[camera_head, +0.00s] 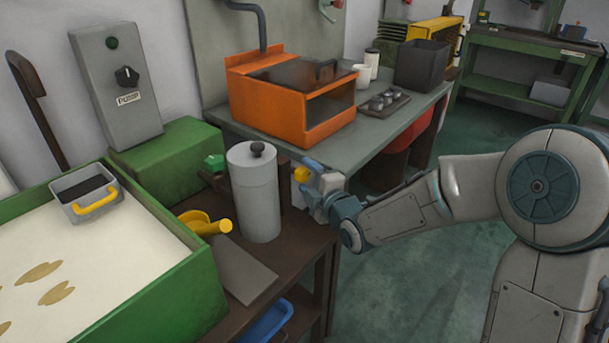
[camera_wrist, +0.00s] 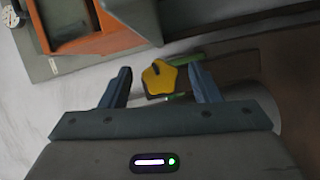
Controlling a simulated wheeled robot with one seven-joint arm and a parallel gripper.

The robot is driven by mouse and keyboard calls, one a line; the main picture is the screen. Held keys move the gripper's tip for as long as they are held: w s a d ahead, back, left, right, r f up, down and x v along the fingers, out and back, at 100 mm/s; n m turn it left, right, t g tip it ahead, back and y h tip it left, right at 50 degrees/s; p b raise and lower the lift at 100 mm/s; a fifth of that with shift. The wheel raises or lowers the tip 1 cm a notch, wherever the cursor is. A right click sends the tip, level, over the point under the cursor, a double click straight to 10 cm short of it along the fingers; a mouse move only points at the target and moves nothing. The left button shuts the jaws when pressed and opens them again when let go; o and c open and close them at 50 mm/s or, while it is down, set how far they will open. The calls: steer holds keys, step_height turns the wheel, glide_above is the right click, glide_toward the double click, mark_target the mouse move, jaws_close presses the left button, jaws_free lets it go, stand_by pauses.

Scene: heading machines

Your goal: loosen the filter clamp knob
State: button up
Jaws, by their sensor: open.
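The filter clamp knob is a yellow lobed knob with a dark mark on it. In the wrist view the knob (camera_wrist: 159,77) sits between and just beyond my two blue-grey fingers. My gripper (camera_wrist: 162,82) is open, with a finger on each side of the knob and gaps showing. In the head view the yellow knob (camera_head: 302,174) shows at the tip of my gripper (camera_head: 312,178), to the right of the grey cylinder. The gripper partly hides the knob's mount. I cannot tell whether either finger touches it.
A grey cylinder (camera_head: 256,194) with a black top knob stands on the brown bench, close left of my gripper. A yellow-handled scoop (camera_head: 207,224) lies left of it. An orange box (camera_head: 288,105) stands on the grey table behind. Open floor (camera_head: 385,268) lies below my arm.

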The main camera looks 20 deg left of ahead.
steer(key=shift+x, duration=1.15)
steer(key=c, duration=1)
